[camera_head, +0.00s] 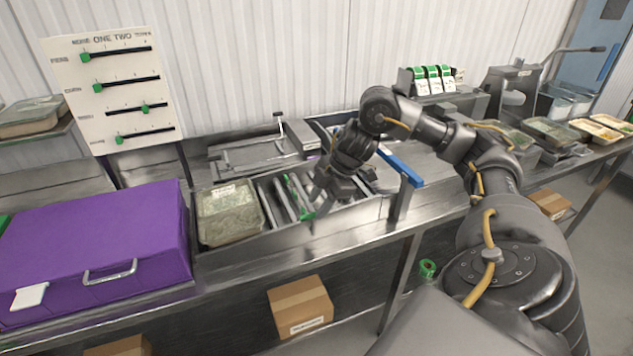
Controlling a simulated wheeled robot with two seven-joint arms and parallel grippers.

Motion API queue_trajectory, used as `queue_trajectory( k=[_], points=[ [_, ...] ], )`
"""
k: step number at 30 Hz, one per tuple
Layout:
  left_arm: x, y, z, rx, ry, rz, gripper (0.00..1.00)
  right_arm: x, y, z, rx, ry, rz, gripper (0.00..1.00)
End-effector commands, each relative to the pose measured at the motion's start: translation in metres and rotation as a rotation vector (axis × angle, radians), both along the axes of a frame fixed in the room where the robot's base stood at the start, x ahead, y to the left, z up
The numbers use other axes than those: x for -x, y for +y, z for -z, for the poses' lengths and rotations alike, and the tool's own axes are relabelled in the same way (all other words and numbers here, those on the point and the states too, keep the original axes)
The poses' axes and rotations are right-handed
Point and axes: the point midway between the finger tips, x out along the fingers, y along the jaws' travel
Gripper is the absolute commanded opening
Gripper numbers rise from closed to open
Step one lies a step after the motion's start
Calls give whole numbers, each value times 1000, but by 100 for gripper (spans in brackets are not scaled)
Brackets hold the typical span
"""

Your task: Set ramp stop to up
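A metal ramp with rails (273,205) is set into the counter at the middle. A thin green bar (293,188) lies across its rails; it may be the ramp stop, but I cannot tell for sure whether it is up or down. My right gripper (322,199) points down over the ramp, just right of the green bar. Its fingers are dark and small, and I cannot tell whether they are apart or touch the bar. The gripper and forearm hide part of the ramp's right side. My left gripper is not in view.
A lidded food container (229,213) sits at the ramp's left end. A purple box (95,245) with a handle stands left of it. A blue bar (400,164) is right of the gripper. A slider board (113,85) stands behind. A cardboard box (300,305) is below.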

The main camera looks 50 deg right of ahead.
Motion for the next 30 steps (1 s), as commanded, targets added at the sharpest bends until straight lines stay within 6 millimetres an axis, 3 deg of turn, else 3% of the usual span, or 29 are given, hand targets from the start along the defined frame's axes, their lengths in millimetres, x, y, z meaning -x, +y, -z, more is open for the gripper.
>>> queue_trajectory(
  k=[6,12,30],
  points=[
    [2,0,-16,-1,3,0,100,14,-14,-47,2,-5,3,38],
    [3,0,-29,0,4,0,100,24,-22,-73,1,-3,2,38],
    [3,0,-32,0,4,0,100,29,-25,-79,0,-1,1,38]
  ],
)
